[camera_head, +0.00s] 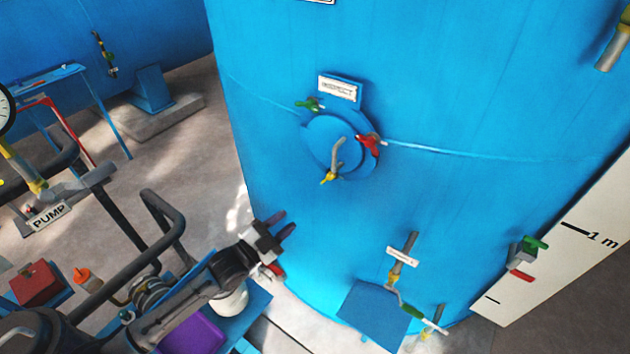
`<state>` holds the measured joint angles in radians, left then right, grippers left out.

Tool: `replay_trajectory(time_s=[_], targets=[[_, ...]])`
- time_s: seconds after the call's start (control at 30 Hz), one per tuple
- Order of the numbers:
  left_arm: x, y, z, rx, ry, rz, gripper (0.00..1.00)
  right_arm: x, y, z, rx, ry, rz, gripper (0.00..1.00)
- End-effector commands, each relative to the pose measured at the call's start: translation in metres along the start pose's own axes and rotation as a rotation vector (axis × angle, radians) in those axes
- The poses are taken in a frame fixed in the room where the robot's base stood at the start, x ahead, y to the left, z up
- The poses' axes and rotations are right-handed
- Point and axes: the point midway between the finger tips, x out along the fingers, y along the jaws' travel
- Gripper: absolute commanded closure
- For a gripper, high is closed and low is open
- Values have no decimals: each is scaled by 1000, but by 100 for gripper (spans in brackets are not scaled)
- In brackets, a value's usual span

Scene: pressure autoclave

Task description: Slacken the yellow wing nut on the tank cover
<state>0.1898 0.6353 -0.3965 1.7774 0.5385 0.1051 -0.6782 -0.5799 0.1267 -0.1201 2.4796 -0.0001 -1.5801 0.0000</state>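The round blue tank cover (322,138) is on the side of the big blue tank, near the middle of the view, with a curved grey handle (339,152). The yellow wing nut (328,178) is at the cover's lower edge, just below the handle. A green wing nut (308,104) is at its upper left and a red wing nut (370,143) at its right. My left gripper (283,225) is below and left of the cover, apart from the yellow wing nut. Its two dark fingers are spread with nothing between them. My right gripper is not in view.
A labelled pipe valve (394,276) and a blue plate (370,312) are low on the tank. A valve with green and red parts (522,255) is at the right. Dark pipes (165,225) and a PUMP sign (48,216) stand left. The space before the cover looks clear.

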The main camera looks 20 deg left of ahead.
Motion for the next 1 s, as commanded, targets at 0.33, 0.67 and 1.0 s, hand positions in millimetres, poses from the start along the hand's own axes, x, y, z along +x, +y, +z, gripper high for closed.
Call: replay_trajectory(time_s=[0.33, 0.67, 1.0], targets=[[17, -13, -14, -107, 72, -62, 70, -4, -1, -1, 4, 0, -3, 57], [78, -17, -18, -103, 70, -60, 70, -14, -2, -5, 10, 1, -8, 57], [124, -18, -20, -102, 69, -59, 70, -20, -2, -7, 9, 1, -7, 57]])
